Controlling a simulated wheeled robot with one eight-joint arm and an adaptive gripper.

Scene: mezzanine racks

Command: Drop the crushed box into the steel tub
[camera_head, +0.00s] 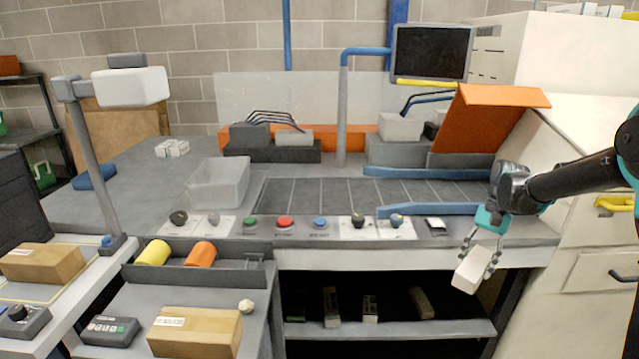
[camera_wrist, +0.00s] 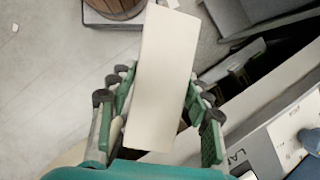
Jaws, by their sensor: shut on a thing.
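My gripper (camera_head: 484,246) is shut on a pale, off-white box (camera_head: 470,270), which hangs tilted in front of the counter's right end. In the wrist view the same box (camera_wrist: 162,80) sits between the green finger pads of my gripper (camera_wrist: 160,118) and reaches up past them. Its faces look plain; I cannot make out crush damage. A light grey open tub (camera_head: 219,185) stands on the counter at left of centre, well apart from my gripper. Whether it is steel I cannot tell.
Colored buttons and knobs (camera_head: 285,223) line the counter's front edge. An open shelf (camera_head: 390,329) with several small boxes is below. A tilted orange panel (camera_head: 490,122) and a monitor (camera_head: 431,52) stand behind. A brown round container (camera_wrist: 115,8) shows near the floor in the wrist view.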

